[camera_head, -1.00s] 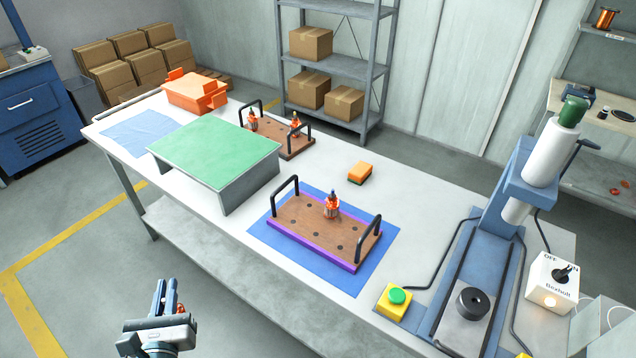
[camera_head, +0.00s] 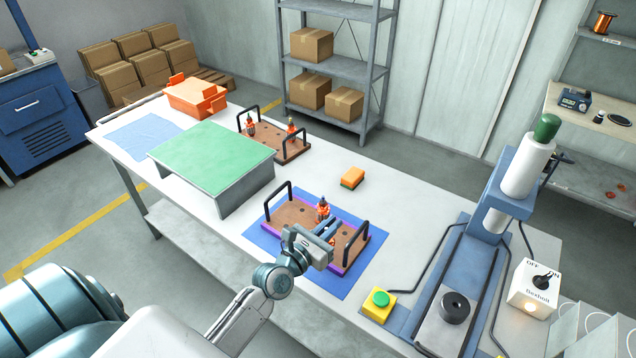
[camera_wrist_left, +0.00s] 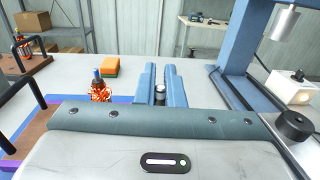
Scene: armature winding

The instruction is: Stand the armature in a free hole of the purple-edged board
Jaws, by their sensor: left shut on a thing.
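The purple-edged board (camera_head: 289,212), brown with holes and two black handles, lies on a blue mat (camera_head: 262,238). One orange-wound armature (camera_head: 323,206) stands upright in it; it also shows left of my fingers in the left wrist view (camera_wrist_left: 100,90). My left gripper (camera_head: 328,228) is over the board's right half, just in front of that armature, shut on another armature. A bit of orange (camera_head: 332,242) shows by the fingers, and its shaft end (camera_wrist_left: 160,89) shows between them. My gripper hides several holes; I cannot tell whether the held armature touches the board. My right gripper is not in view.
A second board (camera_head: 268,140) with two armatures stands behind. A green-topped stand (camera_head: 212,150) is to the left. An orange sponge (camera_head: 352,177) lies behind the board. A yellow button box (camera_head: 378,305) and a blue press (camera_head: 470,260) are to the right.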

